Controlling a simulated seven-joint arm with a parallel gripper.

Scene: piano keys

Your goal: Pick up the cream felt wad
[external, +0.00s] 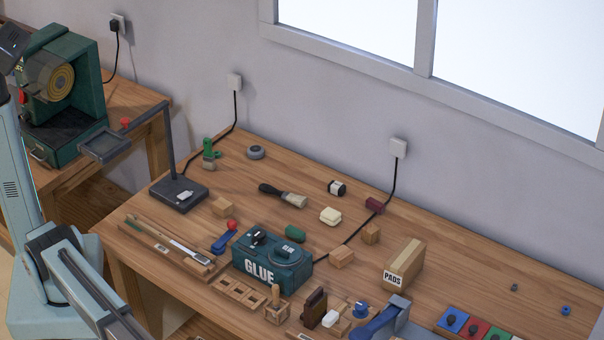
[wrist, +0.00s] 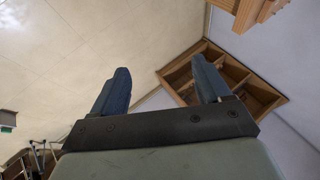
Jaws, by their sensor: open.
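A cream, soft-looking wad (external: 330,215) lies on the wooden workbench in the external view, near the middle of the bench. It appears to be the cream felt wad. The brush lies to its left and a green piece (external: 295,233) lies to its lower left. My gripper (wrist: 161,78) shows in the wrist view with its two blue fingers wide apart and nothing between them. The gripper's end is outside the external view, where only my arm shows at the lower left. The wad does not show in the wrist view.
A green GLUE box (external: 272,265), PADS box (external: 404,264), brush (external: 284,195), wooden blocks (external: 341,256) and black-and-white roll (external: 337,188) surround the wad. A lamp (external: 178,192) stands at the left. A black cable crosses the bench. The bench's right rear (external: 470,265) is mostly clear.

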